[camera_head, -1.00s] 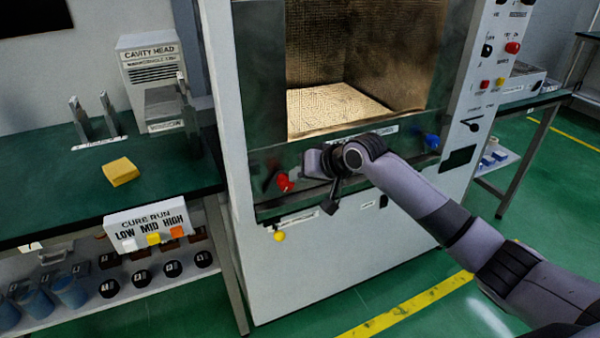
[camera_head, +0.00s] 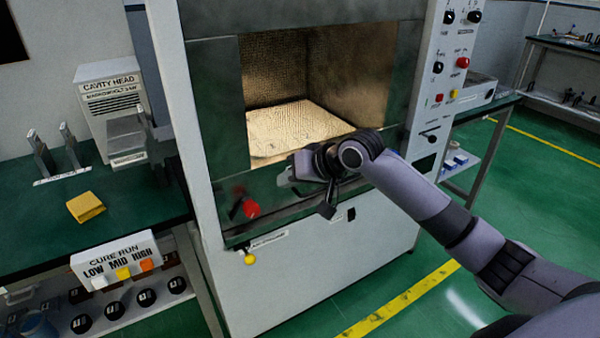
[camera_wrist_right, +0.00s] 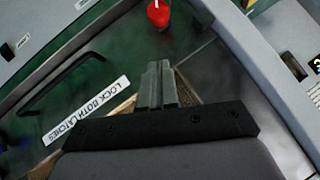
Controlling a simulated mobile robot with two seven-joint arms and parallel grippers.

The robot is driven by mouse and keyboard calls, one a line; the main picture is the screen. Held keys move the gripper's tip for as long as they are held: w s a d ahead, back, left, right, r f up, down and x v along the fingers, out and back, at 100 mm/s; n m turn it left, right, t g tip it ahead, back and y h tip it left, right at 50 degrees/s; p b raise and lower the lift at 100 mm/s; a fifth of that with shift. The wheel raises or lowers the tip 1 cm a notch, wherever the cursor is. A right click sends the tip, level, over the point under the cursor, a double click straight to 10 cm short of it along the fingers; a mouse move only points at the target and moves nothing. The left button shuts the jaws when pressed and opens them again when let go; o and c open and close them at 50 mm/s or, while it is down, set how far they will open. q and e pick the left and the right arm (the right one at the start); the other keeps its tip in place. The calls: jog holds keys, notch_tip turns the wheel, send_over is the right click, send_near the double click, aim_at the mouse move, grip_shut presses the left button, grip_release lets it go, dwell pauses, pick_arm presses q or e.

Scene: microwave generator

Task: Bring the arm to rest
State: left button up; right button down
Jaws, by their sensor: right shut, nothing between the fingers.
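My right arm reaches in from the lower right in the head view. Its right gripper (camera_head: 292,174) is in front of the lower front of the large cabinet (camera_head: 300,285), below the open cavity (camera_head: 292,128). In the right wrist view the two fingers (camera_wrist_right: 158,72) are together, with nothing between them. A red knob (camera_wrist_right: 158,14) shows beyond the fingertips, apart from them. The same red knob (camera_head: 251,209) is left of and below the gripper in the head view. My left gripper is not in view.
A green bench (camera_head: 140,207) stands at left with a yellow block (camera_head: 85,207) and a CURE RUN button box (camera_head: 118,258). A control panel (camera_head: 445,80) is on the cabinet's right. The wrist view shows a "LOCK BOTH LATCHES" label (camera_wrist_right: 88,108). Green floor (camera_head: 545,195) is clear at right.

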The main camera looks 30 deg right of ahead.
jog(key=s+a+f+n, duration=0.1)
jog(key=s+a+f, duration=0.1)
jog(key=s+f, duration=0.45)
jog(key=s+a+f+n, duration=0.15)
jog(key=s+f, duration=0.25)
jog(key=f, duration=0.5)
jog(key=s+f+h, duration=0.1)
jog(key=s+f, duration=0.4)
jog(key=s, duration=0.4)
jog(key=s+f+n+t+h, duration=0.1)
jog(key=s+f, duration=0.4)
jog(key=s, duration=0.4)
jog(key=shift+s+f+t+h, duration=0.3)
jog(key=shift+h, duration=0.1)
jog(key=shift+a, duration=0.1)
